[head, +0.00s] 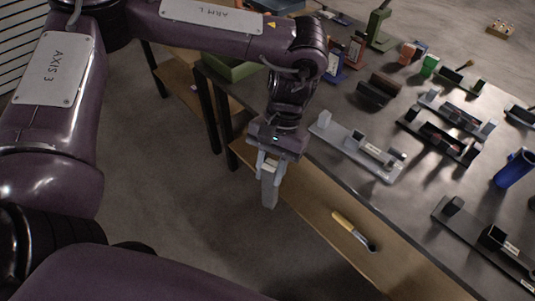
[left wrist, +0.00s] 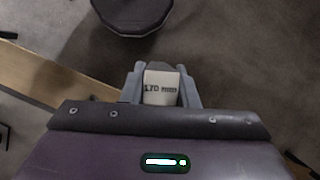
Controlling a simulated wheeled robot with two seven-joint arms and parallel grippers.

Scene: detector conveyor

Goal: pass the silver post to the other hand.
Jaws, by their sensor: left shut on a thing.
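My left gripper (head: 268,166) is shut on the silver post (head: 269,191) and hangs in front of the table's near edge, clear of the tabletop. The post points down from the fingers, its lower end free over the lower shelf and floor. In the left wrist view the post's end (left wrist: 160,88) sits between the two grey fingers and bears a label reading "170 mm". My right gripper is in neither view.
The dark tabletop (head: 335,165) holds a grey rail fixture (head: 345,143), several dark fixtures (head: 440,136) and a blue cylinder (head: 514,169). A wooden lower shelf (head: 318,221) carries a yellow-handled brush (head: 350,227). The floor left of the table is open.

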